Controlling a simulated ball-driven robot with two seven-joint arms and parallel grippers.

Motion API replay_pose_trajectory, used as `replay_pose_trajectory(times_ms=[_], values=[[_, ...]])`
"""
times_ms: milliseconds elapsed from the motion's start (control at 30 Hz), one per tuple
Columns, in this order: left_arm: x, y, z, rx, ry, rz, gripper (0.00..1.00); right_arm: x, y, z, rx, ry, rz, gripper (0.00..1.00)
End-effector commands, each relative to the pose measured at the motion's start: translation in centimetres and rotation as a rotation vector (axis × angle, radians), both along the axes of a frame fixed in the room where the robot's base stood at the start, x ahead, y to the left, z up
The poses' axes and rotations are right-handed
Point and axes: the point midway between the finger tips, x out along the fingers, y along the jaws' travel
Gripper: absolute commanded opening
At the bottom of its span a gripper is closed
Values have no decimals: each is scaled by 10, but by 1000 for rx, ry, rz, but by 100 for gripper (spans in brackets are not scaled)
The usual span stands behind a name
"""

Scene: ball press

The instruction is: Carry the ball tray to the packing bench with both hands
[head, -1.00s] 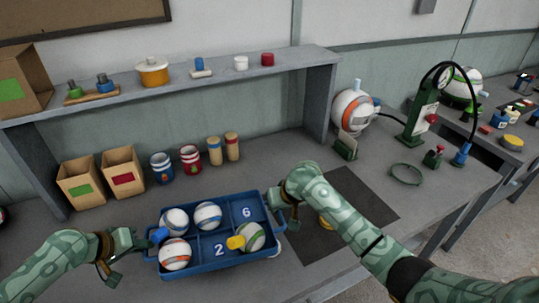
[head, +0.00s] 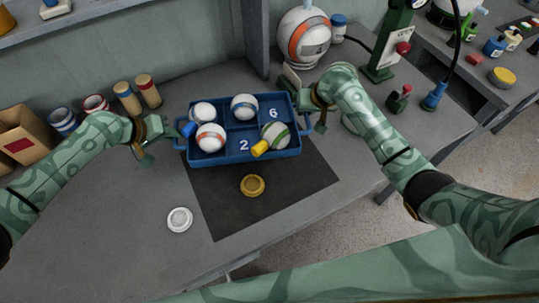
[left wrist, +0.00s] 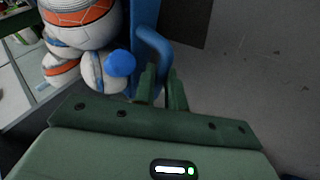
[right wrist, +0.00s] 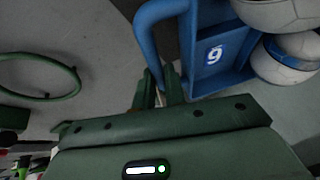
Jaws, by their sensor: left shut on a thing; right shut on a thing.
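The blue ball tray (head: 225,159) is in the middle of the head view, over the back part of a dark mat. Several striped balls sit in its compartments, among them an orange one (head: 209,138) and a green one (head: 275,134). Compartments marked 2 and 6 show empty. My left gripper (head: 172,130) is shut on the left handle, also seen in the left wrist view (left wrist: 155,45). My right gripper (head: 305,104) is shut on the right handle, also seen in the right wrist view (right wrist: 147,42). I cannot tell how high the tray is held.
The dark mat (head: 215,215) bears a yellow disc (head: 252,186); a white disc (head: 179,219) lies left of it. A large orange-striped ball (head: 304,38) and a green press (head: 388,45) stand behind right. Jars (head: 127,98) stand at left. Another bench (head: 470,72) is at right.

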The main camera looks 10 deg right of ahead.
Motion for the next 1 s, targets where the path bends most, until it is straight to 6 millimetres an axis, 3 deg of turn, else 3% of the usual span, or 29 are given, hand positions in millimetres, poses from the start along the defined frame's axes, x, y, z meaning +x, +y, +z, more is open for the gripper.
replay_pose_trajectory(times_ms=[200,233,300,667,1000], values=[[1,2,0,2,-1,3,0,0,-2,1,-3,-2,-2,0],[0,2,0,4,0,3,15,0,-2,0,-4,1,-2,15],[0,2,0,3,0,3,34,0,-2,0,-4,1,-2,34],[-1,4,4,1,0,2,34,0,0,0,-1,0,0,34],[-26,43,58,5,-2,2,34,0,0,0,0,0,0,34]])
